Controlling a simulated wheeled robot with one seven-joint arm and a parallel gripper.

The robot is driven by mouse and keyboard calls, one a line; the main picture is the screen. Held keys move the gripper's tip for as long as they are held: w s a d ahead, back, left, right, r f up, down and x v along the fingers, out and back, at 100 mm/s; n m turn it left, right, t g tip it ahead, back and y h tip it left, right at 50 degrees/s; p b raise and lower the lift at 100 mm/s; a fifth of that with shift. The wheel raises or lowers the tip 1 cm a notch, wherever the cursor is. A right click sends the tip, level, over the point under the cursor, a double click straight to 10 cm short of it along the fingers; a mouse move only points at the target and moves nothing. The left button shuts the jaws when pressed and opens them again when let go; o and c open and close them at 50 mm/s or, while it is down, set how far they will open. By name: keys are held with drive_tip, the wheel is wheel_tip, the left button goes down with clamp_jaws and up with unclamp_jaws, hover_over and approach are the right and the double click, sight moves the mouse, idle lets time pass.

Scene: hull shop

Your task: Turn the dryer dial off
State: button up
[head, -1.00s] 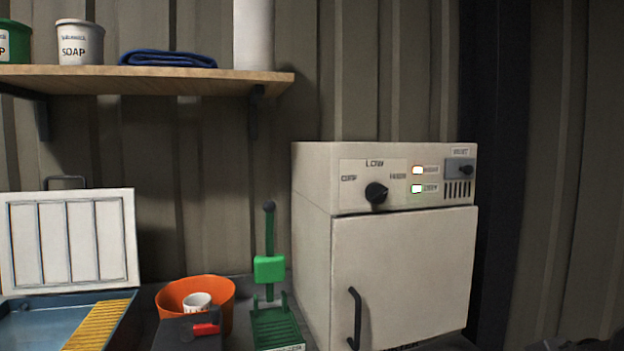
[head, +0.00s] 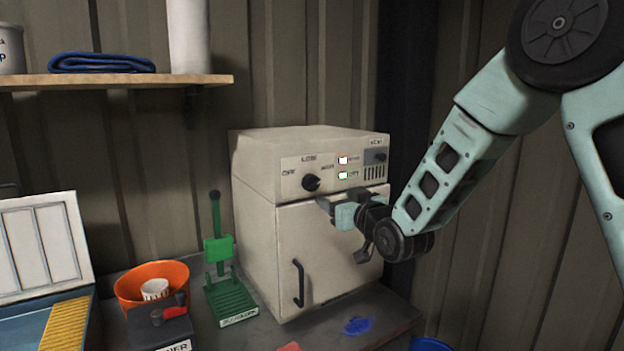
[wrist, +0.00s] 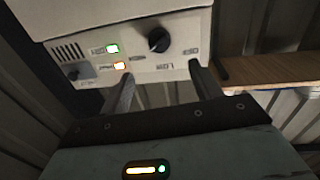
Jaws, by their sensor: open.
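The dryer (head: 330,240) is a cream box against the back wall, with its door shut. Its black round dial (head: 311,183) sits on the upper front panel, with LOW printed above it and other labels at its sides. In the wrist view the panel is upside down and the dial (wrist: 158,40) shows just beyond the fingers. My gripper (head: 330,203) is in front of the panel, a little below and right of the dial. In the wrist view my gripper (wrist: 163,82) is open and empty, with its fingers apart from the dial.
Two lit lamps, one orange (wrist: 120,65) and one green (wrist: 112,48), sit beside the dial, near a vent knob (head: 376,157). A green stand (head: 218,250) and an orange bucket (head: 130,290) stand left of the dryer. A shelf (head: 120,80) hangs upper left.

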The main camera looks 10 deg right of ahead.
sight(315, 184)
drive_tip(key=p+x, duration=0.5)
drive_tip(key=x, duration=0.5)
drive_tip(key=shift+w+r, duration=0.15)
drive_tip(key=shift+w, duration=0.25)
drive_tip(key=shift+w+a+p, duration=0.15)
drive_tip(key=shift+w+p, duration=0.15)
drive_tip(key=shift+w, duration=0.35)
drive_tip(key=shift+c, duration=0.2)
drive_tip(key=c, duration=0.9)
